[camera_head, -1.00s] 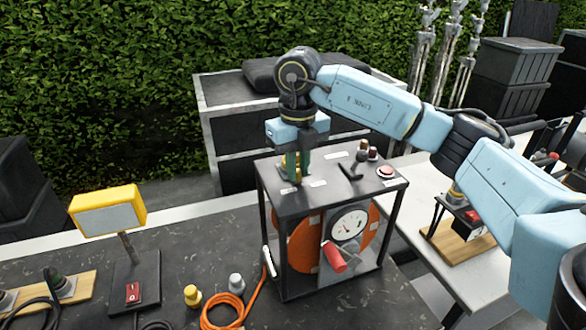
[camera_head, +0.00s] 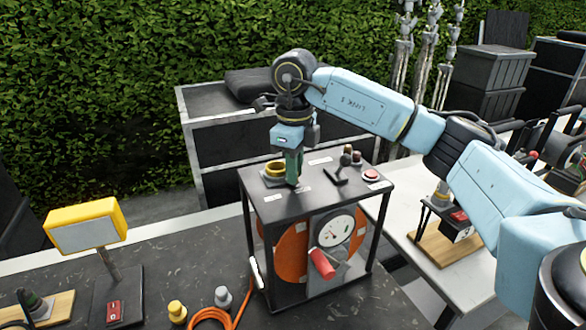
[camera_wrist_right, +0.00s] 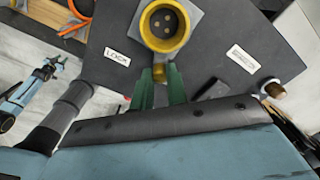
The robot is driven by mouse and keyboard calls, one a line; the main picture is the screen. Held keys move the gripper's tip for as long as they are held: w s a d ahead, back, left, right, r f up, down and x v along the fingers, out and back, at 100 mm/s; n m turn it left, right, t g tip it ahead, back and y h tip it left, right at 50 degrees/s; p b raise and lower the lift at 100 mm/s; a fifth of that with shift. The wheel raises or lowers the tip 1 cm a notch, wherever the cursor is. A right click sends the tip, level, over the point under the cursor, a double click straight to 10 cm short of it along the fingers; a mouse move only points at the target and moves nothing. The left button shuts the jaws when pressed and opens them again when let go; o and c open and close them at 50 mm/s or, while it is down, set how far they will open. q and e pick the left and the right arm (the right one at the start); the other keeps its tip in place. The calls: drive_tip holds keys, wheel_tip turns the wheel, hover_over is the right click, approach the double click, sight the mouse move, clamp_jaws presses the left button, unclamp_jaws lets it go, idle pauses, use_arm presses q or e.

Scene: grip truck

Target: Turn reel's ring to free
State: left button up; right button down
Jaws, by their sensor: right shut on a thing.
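The reel (camera_head: 290,255) is an orange drum inside a black frame with a dark top plate. Its yellow ring (camera_head: 275,169) sits on the top plate, and shows as a round yellow socket-like ring (camera_wrist_right: 165,27) in the right wrist view. My right gripper (camera_head: 293,180), with green fingers, points down just right of the ring. In the wrist view its fingers (camera_wrist_right: 160,85) are shut on the ring's small yellow tab (camera_wrist_right: 159,72). The tab lies between a LOCK label (camera_wrist_right: 117,57) and another white label (camera_wrist_right: 243,58), too blurred to read. The left gripper is not clearly visible.
A black crank (camera_head: 338,175) and red button (camera_head: 371,175) stand on the top plate's right. A yellow lamp (camera_head: 84,227) stands left. A light blue arm (camera_wrist_right: 30,90) shows at the wrist view's left.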

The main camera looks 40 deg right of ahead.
drive_tip(key=shift+r, duration=0.1)
idle(0.3)
drive_tip(key=c, duration=1.4)
unclamp_jaws()
drive_tip(key=shift+r, duration=0.4)
wheel_tip(320, 180, up, 12)
drive_tip(key=shift+r+p, duration=0.25)
drive_tip(key=shift+p, duration=0.8)
